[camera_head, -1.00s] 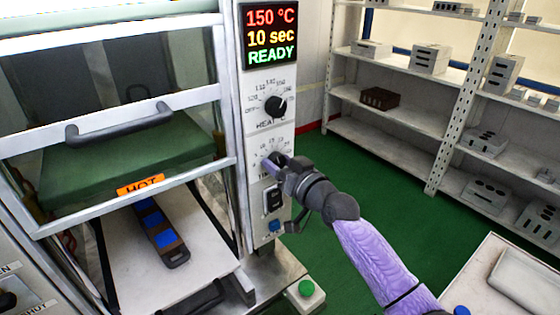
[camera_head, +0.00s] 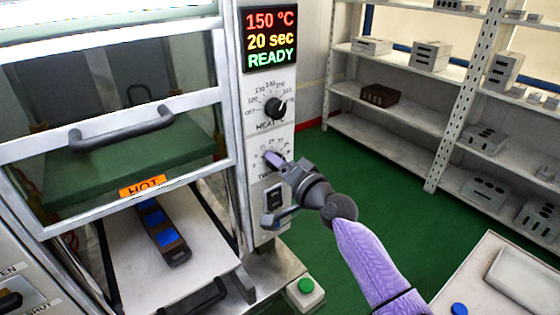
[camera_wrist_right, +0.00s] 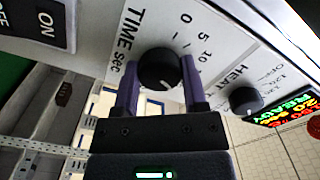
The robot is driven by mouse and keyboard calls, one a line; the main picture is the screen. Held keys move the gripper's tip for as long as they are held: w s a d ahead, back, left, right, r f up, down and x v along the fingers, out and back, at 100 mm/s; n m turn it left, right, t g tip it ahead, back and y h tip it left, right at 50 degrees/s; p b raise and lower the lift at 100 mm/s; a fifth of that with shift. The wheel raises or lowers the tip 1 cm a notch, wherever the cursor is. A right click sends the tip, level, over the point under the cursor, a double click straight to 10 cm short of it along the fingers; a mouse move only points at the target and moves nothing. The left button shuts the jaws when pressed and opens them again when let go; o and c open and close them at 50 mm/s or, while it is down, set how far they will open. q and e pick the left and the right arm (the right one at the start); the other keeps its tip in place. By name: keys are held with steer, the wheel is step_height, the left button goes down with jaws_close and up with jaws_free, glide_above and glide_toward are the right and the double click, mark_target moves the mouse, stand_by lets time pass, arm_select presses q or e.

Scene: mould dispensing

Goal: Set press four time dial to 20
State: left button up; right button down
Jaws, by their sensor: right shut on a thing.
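The press (camera_head: 232,130) carries a display (camera_head: 269,38) that reads 150 °C, 20 sec, READY. The black time dial (camera_wrist_right: 160,68) sits below the heat dial (camera_head: 275,108) on the white control panel. In the head view the time dial is mostly hidden by my right gripper (camera_head: 277,161). In the right wrist view my right gripper (camera_wrist_right: 160,85) has its two purple fingers on either side of the time dial, shut on it. My left gripper is not in view.
Below the dials is a black switch (camera_head: 274,198). A green button (camera_head: 306,286) stands on a box at the press's front corner. A mould (camera_head: 163,232) with blue patches lies on the press's lower plate under the HOT label. Shelves (camera_head: 400,115) with metal blocks stand at the right.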

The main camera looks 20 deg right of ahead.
steer(key=shift+m, duration=0.4)
steer(key=shift+c, duration=0.7)
jaws_free()
steer(key=shift+a, duration=0.15)
steer(key=v, duration=1)
steer(key=shift+p, duration=0.4)
steer(key=shift+r, duration=0.1)
